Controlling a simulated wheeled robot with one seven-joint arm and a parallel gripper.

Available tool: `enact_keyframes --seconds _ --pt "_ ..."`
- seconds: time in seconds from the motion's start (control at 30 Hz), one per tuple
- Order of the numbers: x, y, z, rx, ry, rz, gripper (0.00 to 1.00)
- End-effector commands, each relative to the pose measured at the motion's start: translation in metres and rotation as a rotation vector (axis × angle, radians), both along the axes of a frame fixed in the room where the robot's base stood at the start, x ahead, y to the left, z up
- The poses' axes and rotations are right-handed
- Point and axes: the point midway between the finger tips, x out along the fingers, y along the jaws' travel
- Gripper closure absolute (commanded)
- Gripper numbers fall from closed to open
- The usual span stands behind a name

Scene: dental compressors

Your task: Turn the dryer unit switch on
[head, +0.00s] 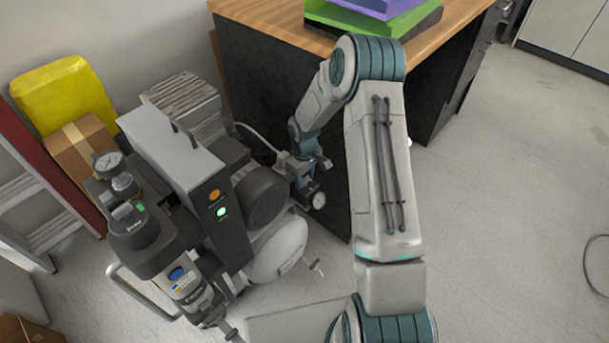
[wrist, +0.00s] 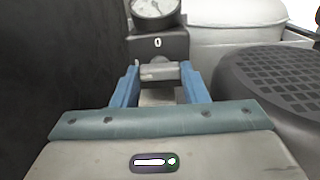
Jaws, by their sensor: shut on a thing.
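In the wrist view, a dark switch box (wrist: 158,44) marked "0" has a round gauge above it and a grey switch piece (wrist: 158,72) on its near side. My gripper (wrist: 159,75) has its blue fingers on either side of this grey piece and is shut on it. In the head view, my gripper (head: 312,160) reaches down beside the compressor, close to the gauge (head: 318,200). The tall grey dryer unit (head: 215,215) stands to the left, with an orange button and a lit green light on its dark front. My arm partly hides the switch area.
A ribbed dark motor housing (wrist: 280,85) is close on the right of my gripper. A desk (head: 275,100) with a dark side panel stands right behind the compressor. A white tank (head: 278,250) lies below. Open floor (head: 500,200) is at the right.

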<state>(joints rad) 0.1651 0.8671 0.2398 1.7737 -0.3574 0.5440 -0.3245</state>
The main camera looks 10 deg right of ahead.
Motion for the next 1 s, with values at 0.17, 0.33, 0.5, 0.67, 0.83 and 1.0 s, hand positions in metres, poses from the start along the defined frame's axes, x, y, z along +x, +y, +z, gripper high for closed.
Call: enact_keyframes --seconds 0.17,0.33,0.5,0.67,0.83,1.0 --pt "0.001 0.000 0.001 0.000 -0.002 0.017 0.83" --pt "0.001 0.000 0.000 0.000 -0.002 0.020 0.83" --pt "0.001 0.000 0.000 0.000 -0.002 0.020 0.83" --pt "0.001 0.000 0.000 0.000 -0.001 0.019 0.38" --pt "0.000 0.000 0.000 0.000 -0.001 0.019 0.38" --pt "0.001 0.000 0.011 0.000 -0.003 0.018 0.38"
